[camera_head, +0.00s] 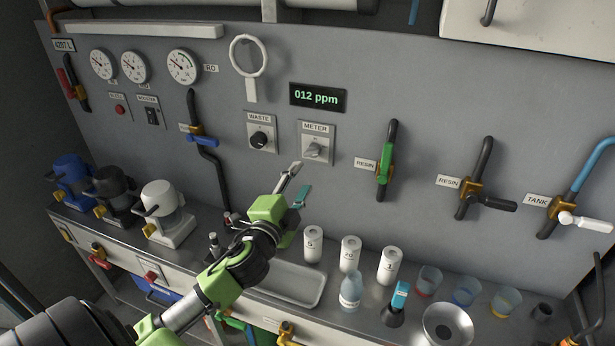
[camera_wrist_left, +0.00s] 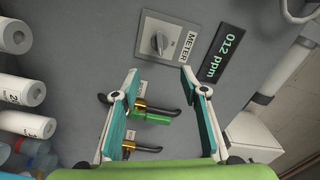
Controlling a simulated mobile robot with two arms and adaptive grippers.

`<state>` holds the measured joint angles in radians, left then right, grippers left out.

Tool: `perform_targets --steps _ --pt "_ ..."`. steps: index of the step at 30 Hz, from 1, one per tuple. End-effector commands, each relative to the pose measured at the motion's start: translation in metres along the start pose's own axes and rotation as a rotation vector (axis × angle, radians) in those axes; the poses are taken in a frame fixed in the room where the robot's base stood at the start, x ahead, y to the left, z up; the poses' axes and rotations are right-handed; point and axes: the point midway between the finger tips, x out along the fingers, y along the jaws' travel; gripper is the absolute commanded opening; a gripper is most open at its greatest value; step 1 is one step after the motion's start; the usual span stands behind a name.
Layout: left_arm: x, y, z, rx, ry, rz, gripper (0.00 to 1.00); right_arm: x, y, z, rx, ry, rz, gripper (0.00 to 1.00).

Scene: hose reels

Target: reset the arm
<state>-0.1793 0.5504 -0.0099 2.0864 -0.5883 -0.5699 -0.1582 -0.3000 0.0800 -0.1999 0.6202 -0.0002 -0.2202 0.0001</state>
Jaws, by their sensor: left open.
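My left arm reaches in from the lower left in the head view. Its gripper (camera_head: 299,180) is open and empty, in front of the grey panel (camera_head: 340,190) and below the METER switch (camera_head: 315,150). In the left wrist view the two teal-padded fingers (camera_wrist_left: 160,75) stand wide apart with nothing held between them. The METER switch also shows there (camera_wrist_left: 158,42), just beyond the fingertips. A valve with a green handle (camera_wrist_left: 150,117) is seen between the fingers, behind them. My right gripper is not seen in either view.
White numbered bottles (camera_head: 350,254) and a clear bottle (camera_head: 351,292) stand right of a shallow tray (camera_head: 292,282). Coloured cups (camera_head: 466,291) and a funnel (camera_head: 447,325) are further right. Several pump-like units (camera_head: 165,213) stand left. Valve handles (camera_head: 385,165) stick out from the panel.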

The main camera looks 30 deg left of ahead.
Motion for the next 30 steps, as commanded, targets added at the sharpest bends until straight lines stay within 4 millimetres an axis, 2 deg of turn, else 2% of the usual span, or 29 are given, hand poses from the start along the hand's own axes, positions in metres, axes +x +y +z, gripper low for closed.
perform_targets --steps 8,11,13,14,17,18,21,25,30 --pt "-0.002 0.003 0.001 -0.011 -0.007 0.008 0.4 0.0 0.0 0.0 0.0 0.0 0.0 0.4" --pt "-0.014 0.024 0.007 -0.081 -0.059 0.061 0.4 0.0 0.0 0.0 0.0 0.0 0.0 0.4" --pt "-0.033 0.052 0.014 -0.172 -0.132 0.135 0.4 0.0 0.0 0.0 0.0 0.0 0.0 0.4" --pt "-0.044 0.066 0.018 -0.218 -0.171 0.175 0.4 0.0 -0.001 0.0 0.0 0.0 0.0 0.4" --pt "-0.093 0.121 0.025 -0.381 -0.322 0.338 0.4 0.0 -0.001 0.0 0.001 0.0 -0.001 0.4" --pt "-0.115 0.141 0.025 -0.44 -0.382 0.405 0.4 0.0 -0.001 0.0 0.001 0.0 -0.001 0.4" --pt "-0.167 0.181 0.021 -0.555 -0.511 0.558 0.4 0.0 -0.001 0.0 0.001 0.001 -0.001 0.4" --pt "-0.225 0.214 0.01 -0.653 -0.636 0.717 0.4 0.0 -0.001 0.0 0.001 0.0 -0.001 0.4" --pt "-0.287 0.239 -0.008 -0.736 -0.757 0.886 0.4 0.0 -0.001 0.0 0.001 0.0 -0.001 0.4"
